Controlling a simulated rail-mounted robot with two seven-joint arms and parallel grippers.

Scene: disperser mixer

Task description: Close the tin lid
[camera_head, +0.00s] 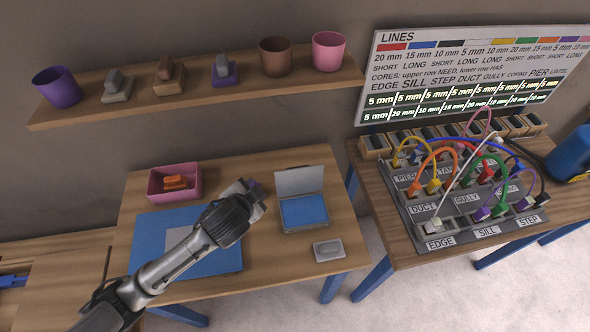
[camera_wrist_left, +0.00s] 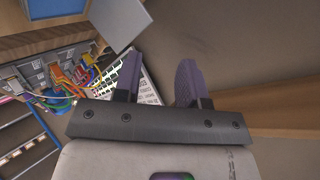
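The tin (camera_head: 304,212) stands on the small wooden table, with a blue inside. Its grey lid (camera_head: 299,181) stands up open at the tin's back edge. My left gripper (camera_head: 254,187) is just left of the lid, apart from it. In the left wrist view its two purple-grey fingers (camera_wrist_left: 157,80) are spread with nothing between them. A grey panel (camera_wrist_left: 121,24) at the top of that view looks like the lid, ahead of the fingers. My right gripper is in neither view.
A pink box (camera_head: 175,182) with orange pieces and a blue mat (camera_head: 215,262) lie on the table, left of the tin. A small grey block (camera_head: 328,250) lies in front of the tin. A cable panel (camera_head: 465,200) stands on the right table. A shelf (camera_head: 200,92) with cups runs behind.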

